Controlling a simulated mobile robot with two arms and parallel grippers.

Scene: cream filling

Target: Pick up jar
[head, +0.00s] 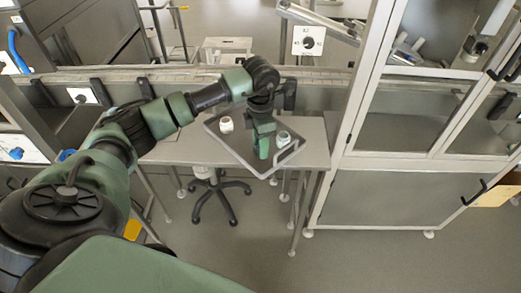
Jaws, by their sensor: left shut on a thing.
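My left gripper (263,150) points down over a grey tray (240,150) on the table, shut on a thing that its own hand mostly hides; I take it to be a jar. A small white jar (283,139) with a greyish lower part shows close to the right of the gripper. I cannot tell whether the two touch. Another small white jar (226,124) stands toward the tray's left side, apart from the gripper. My right gripper is not in view.
The tray lies turned on a narrow grey table (185,150). A metal cabinet with glass doors (405,130) stands close on the right. A wheeled stool (216,190) is under the table. A rail (190,72) runs behind it. The floor in front is clear.

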